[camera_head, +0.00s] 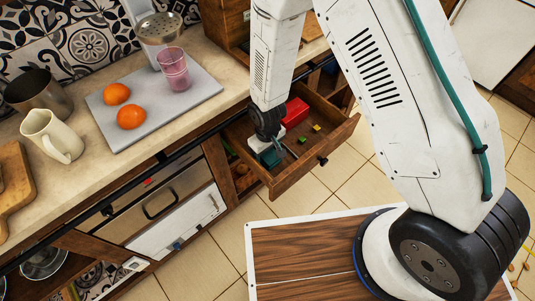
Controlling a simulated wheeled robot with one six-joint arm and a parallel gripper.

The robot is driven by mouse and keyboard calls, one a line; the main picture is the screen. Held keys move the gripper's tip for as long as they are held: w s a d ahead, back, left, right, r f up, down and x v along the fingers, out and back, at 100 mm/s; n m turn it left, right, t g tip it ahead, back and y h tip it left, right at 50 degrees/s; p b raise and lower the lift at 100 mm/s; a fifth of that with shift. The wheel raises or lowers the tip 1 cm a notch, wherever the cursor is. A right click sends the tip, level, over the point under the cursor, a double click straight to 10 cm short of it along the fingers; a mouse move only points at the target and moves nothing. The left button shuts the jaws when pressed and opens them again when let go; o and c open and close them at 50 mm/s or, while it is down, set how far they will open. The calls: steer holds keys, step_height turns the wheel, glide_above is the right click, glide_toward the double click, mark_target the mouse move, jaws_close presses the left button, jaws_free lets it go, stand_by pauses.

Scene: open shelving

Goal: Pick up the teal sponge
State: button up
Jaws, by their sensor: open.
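A teal block (268,158), which looks like the sponge, lies in the near left part of an open wooden drawer (302,168). My gripper (277,147) points down into the drawer, right above or beside the block. Its jaws are open, but the fingertips are small and partly hidden. I cannot tell whether they touch the block or are around it.
A red block (295,112) and small yellow and green pieces (309,133) lie in the same drawer. The drawer walls stand close around my gripper. The counter above holds a grey board (185,106) with oranges (131,117), a pink glass (174,68) and a cream pitcher (50,135).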

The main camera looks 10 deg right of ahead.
steer(key=c, duration=0.7)
steer(key=shift+r, duration=0.1)
steer(key=shift+c, duration=0.2)
step_height(320, 180, up, 10)
steer(key=shift+f, duration=0.1)
